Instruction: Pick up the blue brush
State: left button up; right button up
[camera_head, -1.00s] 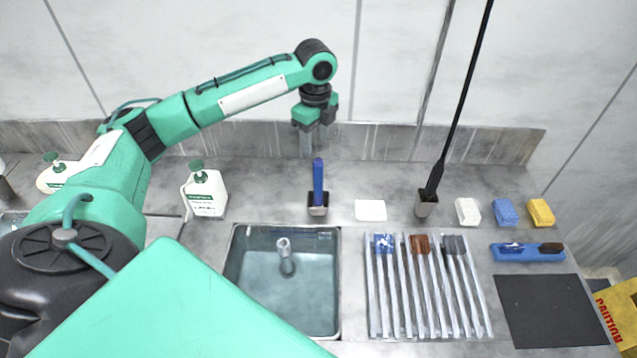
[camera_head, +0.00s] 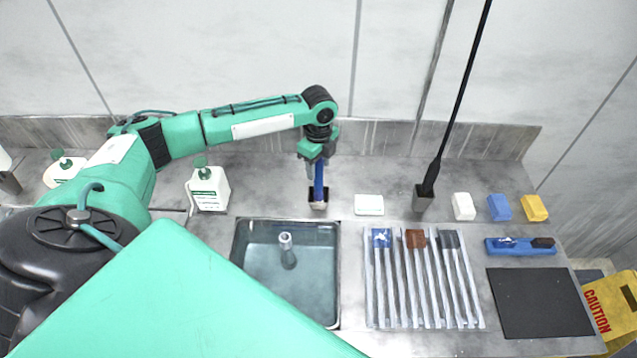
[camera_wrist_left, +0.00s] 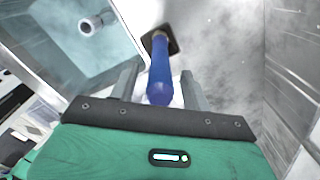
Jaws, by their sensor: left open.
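The blue brush (camera_head: 319,183) stands upright, handle up, in a small dark holder (camera_head: 318,203) on the counter behind the sink. My left gripper (camera_head: 319,168) is directly over it, pointing down, and its fingers reach down around the upper part of the handle. In the left wrist view the blue handle (camera_wrist_left: 160,82) lies between the two open fingers (camera_wrist_left: 158,88), with the holder below it. The jaws are not closed on the handle. My right gripper is not in view.
The sink (camera_head: 337,270) lies in front of the brush. A white bottle (camera_head: 210,188) stands left, a white block (camera_head: 369,204) right. A tall black brush (camera_head: 433,175) stands in another holder. The wall is close behind.

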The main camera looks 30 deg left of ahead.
pick_arm(q)
jog(key=shift+c, duration=0.5)
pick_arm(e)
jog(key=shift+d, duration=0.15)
pick_arm(q)
grip_shut()
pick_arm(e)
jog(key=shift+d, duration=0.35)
pick_arm(q)
jog(key=shift+r, duration=0.15)
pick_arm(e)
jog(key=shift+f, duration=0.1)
